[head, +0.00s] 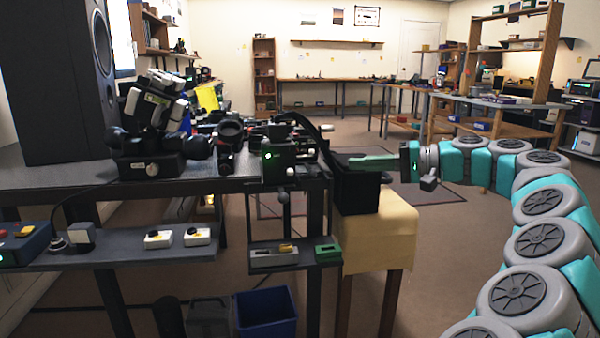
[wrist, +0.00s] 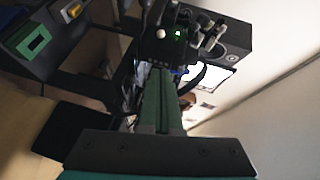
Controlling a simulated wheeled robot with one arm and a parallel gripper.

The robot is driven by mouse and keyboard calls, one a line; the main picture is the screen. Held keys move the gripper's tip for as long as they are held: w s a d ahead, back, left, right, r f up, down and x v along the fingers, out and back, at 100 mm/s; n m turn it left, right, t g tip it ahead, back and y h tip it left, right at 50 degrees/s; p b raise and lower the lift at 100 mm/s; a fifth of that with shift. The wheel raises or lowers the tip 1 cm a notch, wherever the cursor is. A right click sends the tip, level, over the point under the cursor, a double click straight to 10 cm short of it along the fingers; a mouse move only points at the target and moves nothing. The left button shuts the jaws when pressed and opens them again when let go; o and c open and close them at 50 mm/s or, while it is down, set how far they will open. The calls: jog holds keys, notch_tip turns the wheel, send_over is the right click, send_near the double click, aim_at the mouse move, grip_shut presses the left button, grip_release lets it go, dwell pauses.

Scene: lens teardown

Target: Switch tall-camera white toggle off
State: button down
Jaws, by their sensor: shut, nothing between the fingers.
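A dark box-shaped device (head: 275,160) with a lit green light stands at the right end of the dark table; I take it for the tall camera, but cannot be sure. A small white knob (head: 290,171) shows low on its front; it looks like the white toggle. In the wrist view the device (wrist: 180,48) is ahead of the fingertips, with the white knob (wrist: 161,32) and the green light. Whether the knob is on or off is unclear. My gripper (head: 352,161) has green fingers pointing left, shut and empty, to the right of the device and apart from it. The fingers also show in the wrist view (wrist: 160,72).
A black block on a yellowish stool (head: 400,232) stands just below my gripper. A lower shelf holds a grey device (head: 273,256) and a green box (head: 327,251). A large speaker (head: 55,80) stands at left. A blue bin (head: 266,313) is on the floor.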

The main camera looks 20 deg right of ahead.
jog(key=shift+d, duration=0.7)
jog(key=shift+f, duration=0.1)
send_near(287, 169)
jog(key=w+d, duration=0.1)
jog(key=w, duration=0.3)
jog(key=a, duration=0.2)
jog(key=a+f+b, duration=0.1)
jog(key=shift+w+a+f, duration=0.1)
jog(key=shift+a+f, duration=0.05)
jog(key=shift+a, duration=0.25)
jog(key=shift+a+m+t, duration=0.1)
jog(key=shift+m+t, duration=0.2)
jog(key=shift+t, duration=0.1)
jog(key=shift+h, duration=0.4)
